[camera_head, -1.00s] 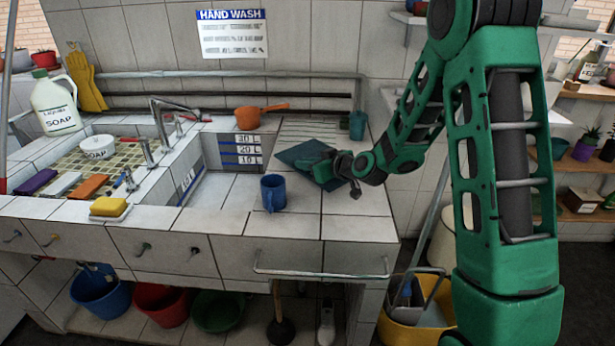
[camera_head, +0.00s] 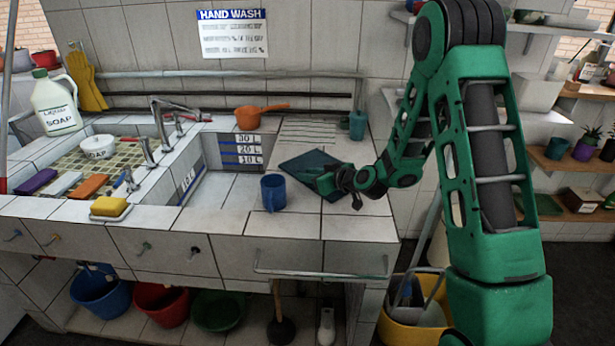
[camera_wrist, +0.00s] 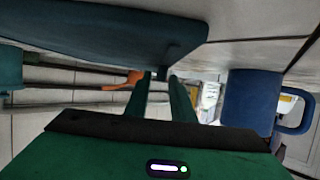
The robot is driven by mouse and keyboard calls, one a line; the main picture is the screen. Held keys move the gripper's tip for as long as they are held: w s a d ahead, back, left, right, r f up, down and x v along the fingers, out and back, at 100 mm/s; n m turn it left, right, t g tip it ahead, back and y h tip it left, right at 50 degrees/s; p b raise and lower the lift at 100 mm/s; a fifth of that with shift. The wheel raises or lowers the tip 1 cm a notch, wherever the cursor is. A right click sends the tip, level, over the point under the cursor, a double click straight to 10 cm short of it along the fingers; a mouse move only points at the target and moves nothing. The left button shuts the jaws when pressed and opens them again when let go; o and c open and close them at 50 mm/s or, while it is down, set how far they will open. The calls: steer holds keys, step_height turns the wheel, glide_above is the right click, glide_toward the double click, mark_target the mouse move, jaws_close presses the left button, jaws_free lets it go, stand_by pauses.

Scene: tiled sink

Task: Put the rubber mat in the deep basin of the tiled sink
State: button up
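The rubber mat (camera_head: 303,163) is a flat dark teal sheet at the right part of the counter, behind and right of the blue mug. In the wrist view the mat (camera_wrist: 120,25) fills the top, with a small dark tab at its edge. My gripper (camera_wrist: 161,80) has its fingers close together at this tab and looks shut on it; the contact itself is dark. In the head view my gripper (camera_head: 328,182) is at the mat's right side and partly covers it. The deep basin (camera_head: 215,187) is left of the mat, with level marks on its back wall.
The blue mug (camera_head: 273,192) stands between basin and mat near the front; it also shows in the wrist view (camera_wrist: 250,100). An orange pan (camera_head: 252,116) and a teal cup (camera_head: 357,125) stand behind. The faucet (camera_head: 165,115) rises at the basin's left.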

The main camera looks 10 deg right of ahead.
stand_by(0.3)
step_height(320, 180, up, 5)
glide_above(333, 200)
steer(key=shift+w+d+f, duration=0.15)
steer(key=shift+w, duration=0.1)
